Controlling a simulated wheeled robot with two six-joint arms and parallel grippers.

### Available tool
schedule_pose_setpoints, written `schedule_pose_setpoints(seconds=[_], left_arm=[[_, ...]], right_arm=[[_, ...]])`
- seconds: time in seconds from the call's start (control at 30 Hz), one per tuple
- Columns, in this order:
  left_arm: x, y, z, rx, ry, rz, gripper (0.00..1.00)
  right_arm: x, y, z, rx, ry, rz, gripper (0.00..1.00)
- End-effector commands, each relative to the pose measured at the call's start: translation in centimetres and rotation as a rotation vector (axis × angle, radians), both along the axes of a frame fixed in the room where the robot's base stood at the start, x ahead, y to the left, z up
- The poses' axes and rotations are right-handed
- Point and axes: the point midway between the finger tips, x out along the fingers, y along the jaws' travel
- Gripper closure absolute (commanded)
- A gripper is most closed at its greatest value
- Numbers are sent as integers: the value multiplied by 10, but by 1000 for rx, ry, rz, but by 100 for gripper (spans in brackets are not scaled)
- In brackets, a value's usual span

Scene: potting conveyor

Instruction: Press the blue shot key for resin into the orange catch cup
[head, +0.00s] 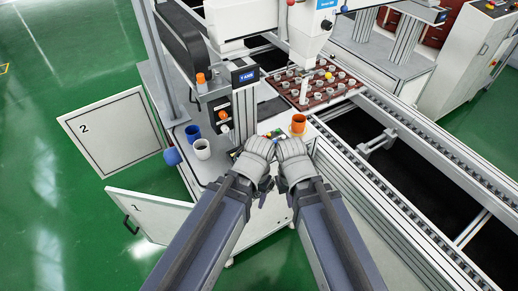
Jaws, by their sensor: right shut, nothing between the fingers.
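The orange catch cup (298,124) stands upright on the machine's white top, just beyond my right gripper. My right gripper (284,137) is shut and empty, near the small control panel. My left gripper (262,137) is right beside it, to the left; its fingertips are too small and covered to tell whether it is open. A patch of small coloured keys (275,133) shows between and beyond the two grippers. I cannot clearly make out the blue shot key, as my grippers partly cover the panel.
A brown tray (345,91) with several small pots sits beyond, under the white dispensing head (308,45). The conveyor rail (420,130) runs along the right. Open doors hang at the left.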

Motion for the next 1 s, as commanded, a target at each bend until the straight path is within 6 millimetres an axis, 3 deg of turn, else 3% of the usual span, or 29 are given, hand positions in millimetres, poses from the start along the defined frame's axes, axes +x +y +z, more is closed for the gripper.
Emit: schedule_pose_setpoints(seconds=[0.07, 0.57, 1.0], left_arm=[[0, 0, 0, 0, 0, 0, 45], [0, 0, 0, 0, 0, 0, 100], [0, 0, 0, 0, 0, 0, 100]], right_arm=[[0, 0, 0, 0, 0, 0, 100], [0, 0, 0, 0, 0, 0, 100], [0, 0, 0, 0, 0, 0, 100]])
